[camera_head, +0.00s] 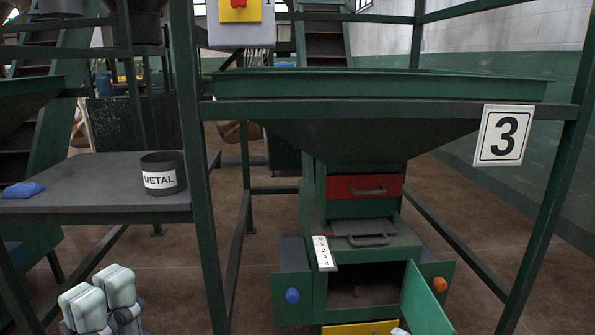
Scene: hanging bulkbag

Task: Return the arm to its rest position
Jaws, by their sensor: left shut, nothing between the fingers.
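My left gripper (103,299) shows at the lower left of the head view, with two pale, blocky finger pads and dark joints. It is shut and holds nothing. It is over the brown floor, in front of and below the grey side table (80,215), apart from it and from the green frame. My right gripper does not show. A small pale bit (399,331) at the bottom edge is too cut off to tell what it is.
A green machine (350,225) stands under a hopper, its small door (427,300) open. A frame post (200,170) rises right of my left gripper. A black METAL container (163,174) and a blue item (22,190) are on the table.

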